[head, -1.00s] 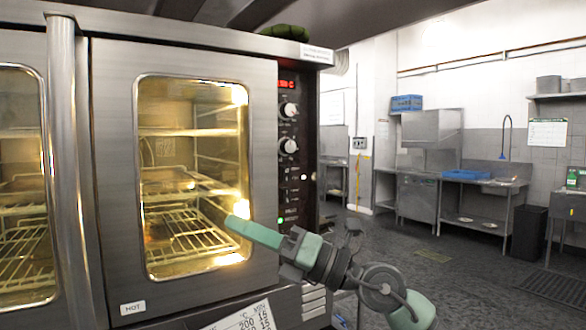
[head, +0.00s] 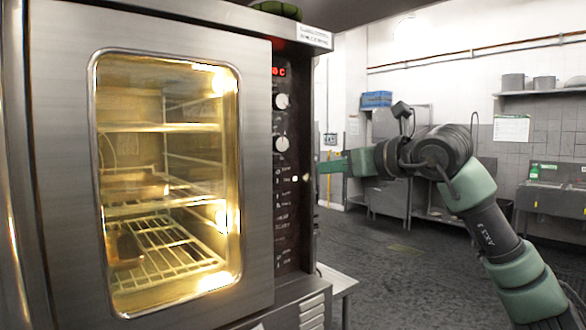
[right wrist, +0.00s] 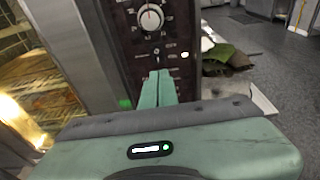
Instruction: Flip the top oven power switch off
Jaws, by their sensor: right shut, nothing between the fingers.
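The upper oven (head: 255,200) fills the left of the head view, its glass door shut and its inside lit. Its dark control panel (head: 290,215) has a red display, two round knobs and small switches and labels below; I cannot tell the power switch's position. My right gripper (head: 326,168) is shut and empty at the panel's right edge, pointing left. In the right wrist view, its fingers (right wrist: 158,88) are together in front of the panel (right wrist: 130,50), below a knob (right wrist: 151,18). Contact cannot be told. My left gripper is not in view.
A steel table (head: 338,282) stands beside the oven's lower right. Cloth-like items (right wrist: 228,58) lie right of the panel in the wrist view. Open floor (head: 400,280) lies to the right, with steel counters and a sink along the back wall.

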